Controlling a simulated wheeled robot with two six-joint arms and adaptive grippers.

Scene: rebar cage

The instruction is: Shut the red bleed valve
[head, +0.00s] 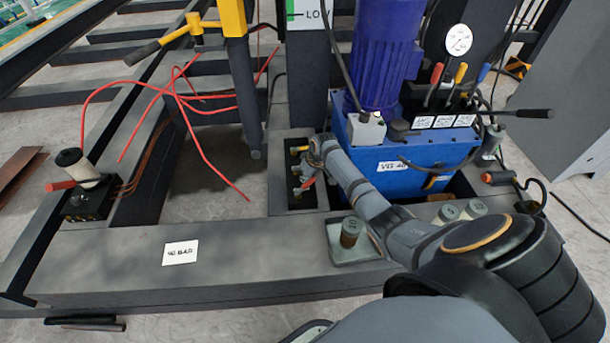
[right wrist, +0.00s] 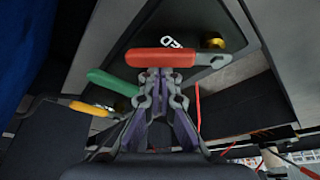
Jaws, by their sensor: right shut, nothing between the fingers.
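The red bleed valve handle (right wrist: 165,58) lies crosswise in front of my right gripper (right wrist: 158,78) in the right wrist view. The gripper is shut and empty. Its fingertips are at the near edge of the red handle; I cannot tell if they touch it. A green handle (right wrist: 112,80) and a yellow handle (right wrist: 80,105) sit to the left of it. In the head view my right gripper (head: 305,182) reaches into a dark valve recess beside the blue power unit. The red handle (head: 309,183) is partly hidden there by the gripper. My left gripper is not in view.
The blue power unit (head: 405,148) with several levers and a gauge (head: 458,40) stands close right of the recess. The flat beam (head: 120,255) is mostly clear.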

